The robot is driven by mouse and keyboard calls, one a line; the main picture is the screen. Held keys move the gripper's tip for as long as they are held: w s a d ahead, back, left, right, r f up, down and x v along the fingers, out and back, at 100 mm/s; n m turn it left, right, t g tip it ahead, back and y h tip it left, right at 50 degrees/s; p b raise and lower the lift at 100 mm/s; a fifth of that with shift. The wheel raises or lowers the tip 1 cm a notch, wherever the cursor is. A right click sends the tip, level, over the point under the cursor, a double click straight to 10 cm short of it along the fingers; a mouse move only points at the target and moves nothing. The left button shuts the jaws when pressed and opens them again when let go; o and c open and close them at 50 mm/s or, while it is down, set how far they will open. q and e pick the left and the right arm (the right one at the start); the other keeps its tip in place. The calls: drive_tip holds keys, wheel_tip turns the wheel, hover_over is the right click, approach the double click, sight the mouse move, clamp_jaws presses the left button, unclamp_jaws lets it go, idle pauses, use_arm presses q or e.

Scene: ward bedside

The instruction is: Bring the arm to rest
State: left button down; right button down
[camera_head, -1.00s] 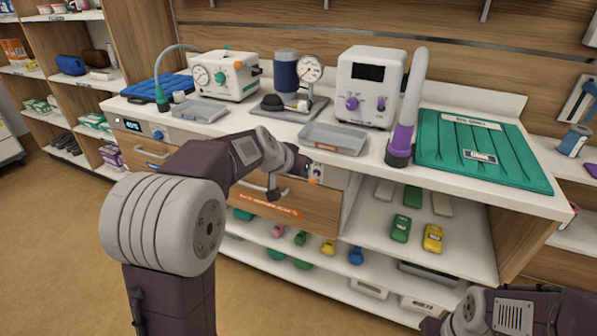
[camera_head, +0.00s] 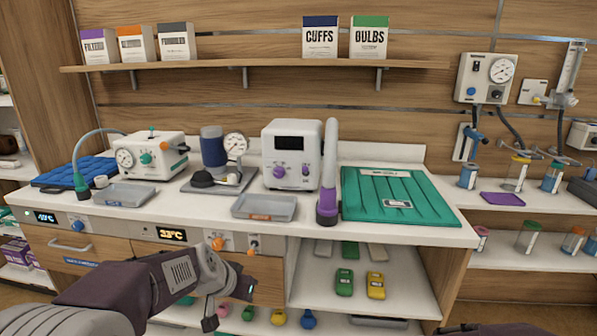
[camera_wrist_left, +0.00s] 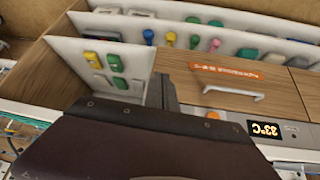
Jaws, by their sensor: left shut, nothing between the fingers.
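My left arm comes in from the lower left in the head view. Its gripper (camera_head: 246,288) is shut and empty, in front of the counter's drawer fronts, below the countertop. In the left wrist view the shut fingers (camera_wrist_left: 164,92) point towards a wooden drawer front (camera_wrist_left: 225,82) with an orange label and a pale handle. I see no contact between the gripper and the drawer. My right gripper is not in view; only a dark sliver of my right arm shows at the bottom edge.
The white countertop (camera_head: 420,232) carries a grey tray (camera_head: 264,207), a purple-based wand (camera_head: 328,165), a green mat (camera_head: 395,195) and several devices. An open shelf (camera_head: 400,290) holds green and yellow items right of the gripper. A wall shelf (camera_head: 270,66) with boxes is above.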

use_arm(q)
drive_tip(key=s+a+f+n+g+y, duration=0.1)
drive_tip(key=s+f+g, duration=0.2)
drive_tip(key=s+f, duration=0.5)
drive_tip(key=s+a+f+n+g+y, duration=0.15)
drive_tip(key=s+f, duration=0.25)
drive_tip(key=s, duration=0.8)
wheel_tip(320, 180, up, 20)
drive_tip(key=p, duration=2)
drive_tip(key=shift+w+d+r+g+h+p, duration=0.25)
drive_tip(key=shift+w+g+h+p, duration=0.1)
drive_tip(key=shift+g+h, duration=0.1)
